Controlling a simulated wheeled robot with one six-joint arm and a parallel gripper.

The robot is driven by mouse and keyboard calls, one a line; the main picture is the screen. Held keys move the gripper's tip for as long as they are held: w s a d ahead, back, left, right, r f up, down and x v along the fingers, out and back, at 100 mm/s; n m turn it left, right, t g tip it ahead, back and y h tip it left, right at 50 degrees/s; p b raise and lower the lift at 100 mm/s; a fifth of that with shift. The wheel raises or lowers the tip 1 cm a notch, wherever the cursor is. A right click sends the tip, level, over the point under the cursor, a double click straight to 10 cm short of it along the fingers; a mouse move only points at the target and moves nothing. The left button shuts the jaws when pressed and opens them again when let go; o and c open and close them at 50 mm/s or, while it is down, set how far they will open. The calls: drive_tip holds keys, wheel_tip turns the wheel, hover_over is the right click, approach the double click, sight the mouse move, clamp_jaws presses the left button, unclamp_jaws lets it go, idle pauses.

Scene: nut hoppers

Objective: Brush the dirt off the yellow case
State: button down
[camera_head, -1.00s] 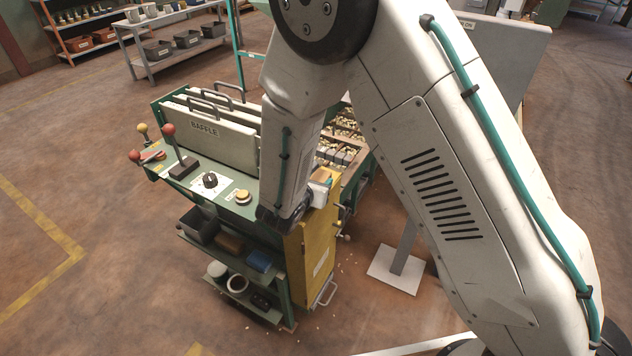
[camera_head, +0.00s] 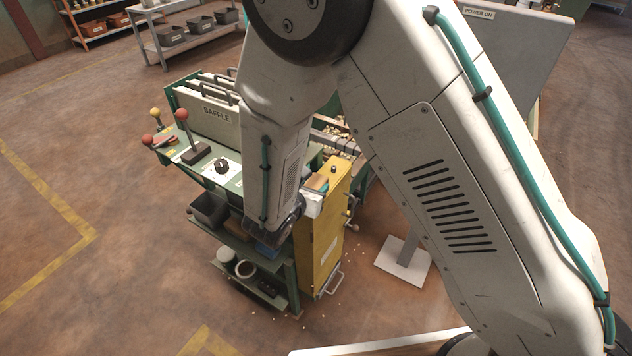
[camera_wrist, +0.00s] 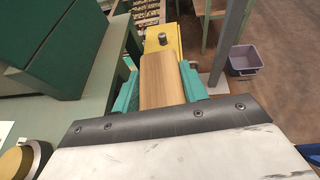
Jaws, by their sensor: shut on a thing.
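The yellow case (camera_head: 322,245) is a tall narrow box on the right end of the green hopper stand. Its top, with a small metal knob, shows in the wrist view (camera_wrist: 173,49). My gripper (camera_head: 318,184) is at the top of the case in the head view. In the wrist view its teal fingers (camera_wrist: 161,84) are shut on a wooden block, the brush handle (camera_wrist: 161,72), which points toward the knob. Bristles are hidden, so I cannot tell whether they touch the case. Dirt on the case cannot be made out.
The green stand (camera_head: 225,180) carries grey baffle plates (camera_head: 220,113), levers with red and yellow balls, and a black knob. Nut trays lie behind the case. A grey panel on a post with a white foot (camera_head: 403,262) stands to the right. A grey bin (camera_wrist: 243,60) sits on the floor.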

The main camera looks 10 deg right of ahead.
drive_tip(key=shift+s+a+f, duration=0.1)
drive_tip(key=shift+s+a, duration=0.5)
drive_tip(key=shift+s, duration=0.2)
drive_tip(key=shift+s+a+f, duration=0.1)
drive_tip(key=shift+s+a, duration=0.45)
drive_tip(key=shift+s, duration=0.2)
drive_tip(key=shift+r, duration=3.1)
drive_tip(key=shift+r, duration=0.1)
drive_tip(key=shift+r, duration=1.4)
drive_tip(key=shift+f, duration=0.1)
drive_tip(key=shift+t, duration=0.3)
drive_tip(key=shift+w+d+f, duration=0.1)
drive_tip(key=shift+w+f, duration=0.1)
drive_tip(key=shift+f, duration=0.95)
drive_tip(key=shift+w+d+f, duration=0.1)
drive_tip(key=shift+w+f, duration=0.1)
drive_tip(key=shift+f, duration=0.95)
drive_tip(key=shift+w+d+f, duration=0.1)
drive_tip(key=shift+w+f, duration=0.1)
drive_tip(key=shift+f, duration=0.95)
